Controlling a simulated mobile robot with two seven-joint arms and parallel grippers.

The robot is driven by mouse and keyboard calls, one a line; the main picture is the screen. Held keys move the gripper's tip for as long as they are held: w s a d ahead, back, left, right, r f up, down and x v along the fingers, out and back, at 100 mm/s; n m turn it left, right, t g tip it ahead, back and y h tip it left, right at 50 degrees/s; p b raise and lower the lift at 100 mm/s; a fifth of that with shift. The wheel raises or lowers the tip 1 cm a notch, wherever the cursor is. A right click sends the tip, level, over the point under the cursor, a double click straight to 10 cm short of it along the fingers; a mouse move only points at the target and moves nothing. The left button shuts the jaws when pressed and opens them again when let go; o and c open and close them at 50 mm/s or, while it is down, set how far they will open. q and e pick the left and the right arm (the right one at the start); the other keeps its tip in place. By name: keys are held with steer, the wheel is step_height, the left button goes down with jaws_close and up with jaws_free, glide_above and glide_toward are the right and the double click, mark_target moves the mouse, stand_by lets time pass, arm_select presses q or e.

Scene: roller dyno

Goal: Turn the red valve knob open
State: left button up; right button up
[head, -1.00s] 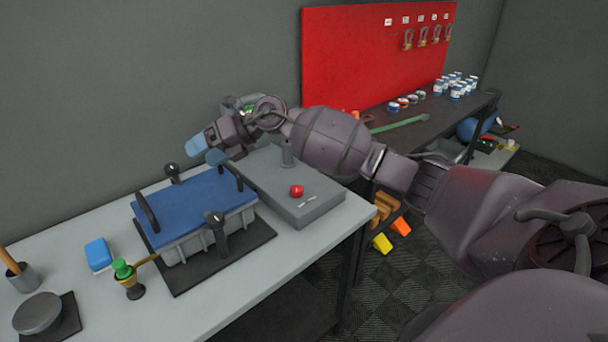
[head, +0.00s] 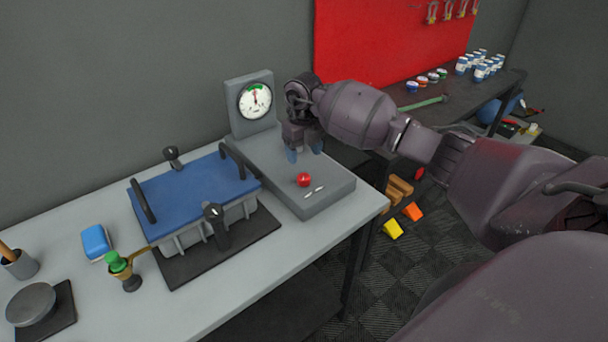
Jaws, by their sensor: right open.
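The red valve knob (head: 304,180) is a small round knob on top of a grey box unit (head: 327,202) on the table. A white handle-like mark lies just in front of it. A round gauge (head: 255,100) with a white face stands on the upright back part of the unit. My right gripper (head: 305,154) is open and empty, pointing down with its blue-grey fingertips above and behind the knob, apart from it. My left gripper is not in view.
A blue-lidded grey case (head: 190,198) with black handles and clamps sits on a black mat (head: 238,246) left of the unit. A dark bench (head: 470,100) holds several cans at the back right.

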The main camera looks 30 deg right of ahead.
mark_target(304, 176)
step_height(304, 176, down, 8)
steer(key=shift+f, duration=0.1)
stand_by(0.4)
steer(key=c, duration=0.9)
